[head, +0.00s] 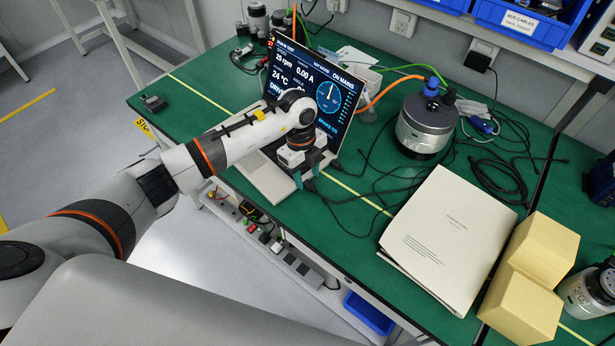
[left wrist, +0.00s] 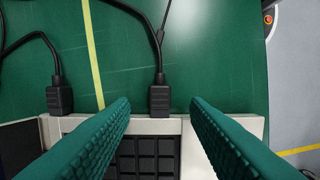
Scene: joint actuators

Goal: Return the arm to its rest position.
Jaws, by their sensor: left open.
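My left arm comes in from the left, and my left gripper (head: 304,176) is over the base of an open laptop (head: 262,180) near the bench's front edge. Its teal fingers point down. In the left wrist view my left gripper (left wrist: 160,104) is open, with its two fingers spread wide and nothing held between them. Below and between them are the laptop's dark keys (left wrist: 145,160) and a black cable plug (left wrist: 159,97) at its pale edge. I cannot tell whether the fingers touch the laptop. My right gripper is not in view.
The laptop screen (head: 290,72) stands close behind my gripper. A metal actuator (head: 425,125) with cables stands to the right on the green bench (head: 345,210). A white document (head: 445,240) and yellow blocks (head: 535,270) lie at the front right. Loose cables run near the gripper.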

